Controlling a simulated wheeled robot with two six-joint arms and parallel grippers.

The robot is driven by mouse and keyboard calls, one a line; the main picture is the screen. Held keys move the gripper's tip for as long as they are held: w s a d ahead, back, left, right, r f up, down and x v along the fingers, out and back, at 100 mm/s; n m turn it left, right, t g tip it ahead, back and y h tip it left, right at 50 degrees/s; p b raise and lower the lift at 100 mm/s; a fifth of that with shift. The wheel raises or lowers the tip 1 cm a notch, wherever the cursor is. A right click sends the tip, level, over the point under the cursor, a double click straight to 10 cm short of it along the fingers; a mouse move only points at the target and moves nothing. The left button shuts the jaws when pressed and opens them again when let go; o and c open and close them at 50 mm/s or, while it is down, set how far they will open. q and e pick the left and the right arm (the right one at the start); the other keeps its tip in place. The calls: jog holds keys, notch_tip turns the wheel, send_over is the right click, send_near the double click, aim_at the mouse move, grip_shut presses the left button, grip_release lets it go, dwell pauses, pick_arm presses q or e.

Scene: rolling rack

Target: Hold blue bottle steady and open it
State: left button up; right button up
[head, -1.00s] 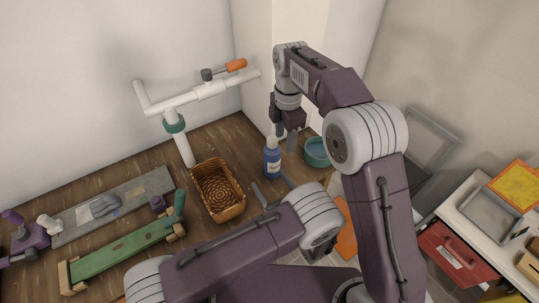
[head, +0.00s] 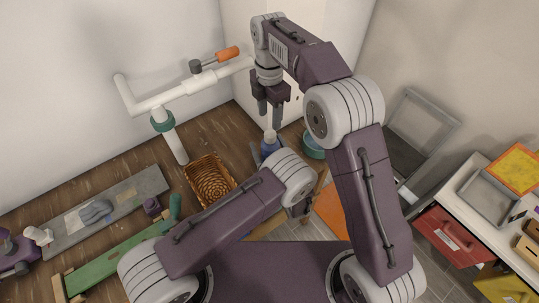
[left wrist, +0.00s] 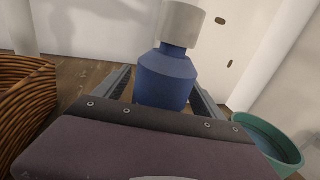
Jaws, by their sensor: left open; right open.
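The blue bottle (head: 269,146) with its pale cap (head: 270,135) stands upright on the wooden table, its lower part hidden by my left arm in the head view. In the left wrist view, the blue bottle (left wrist: 166,80) stands between the fingers of my left gripper (left wrist: 162,96), which is open; I cannot tell whether either finger touches it. The pale cap (left wrist: 181,22) is on the bottle. My right gripper (head: 270,114) is open and empty, fingers pointing down, just above the cap in the head view.
A wicker basket (head: 207,182) stands left of the bottle and a teal bowl (head: 312,148) right of it. A white pipe frame (head: 172,140) with an orange-handled valve (head: 228,53) stands behind. A green board (head: 115,258) and a grey board (head: 133,202) lie at left.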

aim_at(270, 134)
pick_arm(q)
jog(key=shift+r, duration=0.15)
pick_arm(e)
jog(key=shift+s+d+r, duration=0.15)
jog(key=shift+s+r, duration=0.05)
jog(key=shift+s, duration=0.2)
pick_arm(q)
jog(key=shift+w, duration=0.1)
jog(key=c, duration=1.2)
pick_arm(e)
jog(key=shift+w+f, duration=0.1)
jog(key=shift+w, duration=0.1)
pick_arm(q)
grip_shut()
pick_arm(e)
jog(key=m, duration=0.9)
jog(key=shift+m, duration=0.3)
jog(key=m, duration=1.2)
jog(key=shift+m, duration=0.3)
jog(key=m, duration=0.6)
jog(key=shift+m, duration=0.3)
jog(key=m, duration=1.1)
jog(key=shift+m, duration=0.4)
notch_tip(270, 134, down, 8)
